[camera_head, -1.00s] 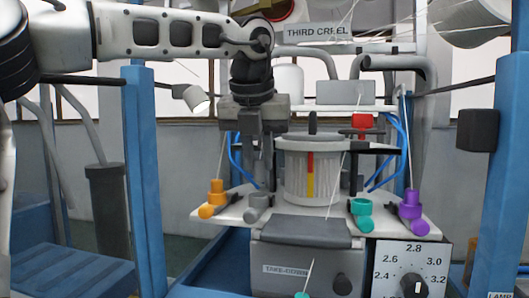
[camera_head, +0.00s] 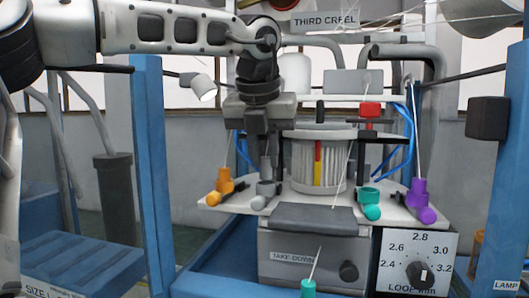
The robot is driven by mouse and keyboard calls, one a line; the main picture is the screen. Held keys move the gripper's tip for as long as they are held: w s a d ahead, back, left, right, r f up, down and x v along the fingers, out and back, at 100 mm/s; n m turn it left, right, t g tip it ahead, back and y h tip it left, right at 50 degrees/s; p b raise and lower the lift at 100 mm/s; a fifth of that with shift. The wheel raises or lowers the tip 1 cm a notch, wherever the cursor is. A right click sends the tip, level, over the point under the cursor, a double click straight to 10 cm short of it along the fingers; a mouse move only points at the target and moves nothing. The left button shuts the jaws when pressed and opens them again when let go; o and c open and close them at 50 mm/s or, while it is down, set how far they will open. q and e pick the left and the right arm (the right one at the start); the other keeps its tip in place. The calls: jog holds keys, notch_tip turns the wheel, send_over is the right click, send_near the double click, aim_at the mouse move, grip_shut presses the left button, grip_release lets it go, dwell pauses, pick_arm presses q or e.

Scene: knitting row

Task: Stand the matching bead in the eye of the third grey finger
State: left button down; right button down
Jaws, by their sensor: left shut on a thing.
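Several coloured fingers line the front of the white plate (camera_head: 240,203): orange (camera_head: 218,198), grey (camera_head: 262,199), teal (camera_head: 371,211) and purple (camera_head: 426,213). Orange and purple ones carry upright beads with threads; the teal finger, third from left, shows an open ring at its top. A teal bead (camera_head: 308,288) on a thread shows at the bottom edge, in front of the machine. My left gripper (camera_head: 264,160) points down above the grey finger, shut on a small grey bead (camera_head: 265,173). Whether that bead sits in the finger's eye is hard to tell. My right gripper is out of view.
A ribbed white cylinder (camera_head: 331,168) with red and yellow stripes stands right of my left gripper. The grey take-down box (camera_head: 300,258) and a dial panel (camera_head: 407,245) are in front. Blue posts (camera_head: 154,170) flank the machine; threads slant across.

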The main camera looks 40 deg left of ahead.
pick_arm(q)
jog(key=shift+f+b, duration=0.85)
jog(key=shift+f, duration=0.25)
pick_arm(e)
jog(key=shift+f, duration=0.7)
pick_arm(q)
jog(key=c, duration=1.2)
grip_release()
jog(key=shift+c, duration=0.2)
jog(key=shift+s+d+r, duration=0.1)
jog(key=shift+s+r, duration=0.05)
jog(key=shift+r, duration=0.35)
jog(key=p+v, duration=0.2)
jog(key=v, duration=1.3)
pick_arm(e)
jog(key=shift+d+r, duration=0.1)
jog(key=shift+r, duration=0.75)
pick_arm(q)
jog(key=shift+f, duration=0.1)
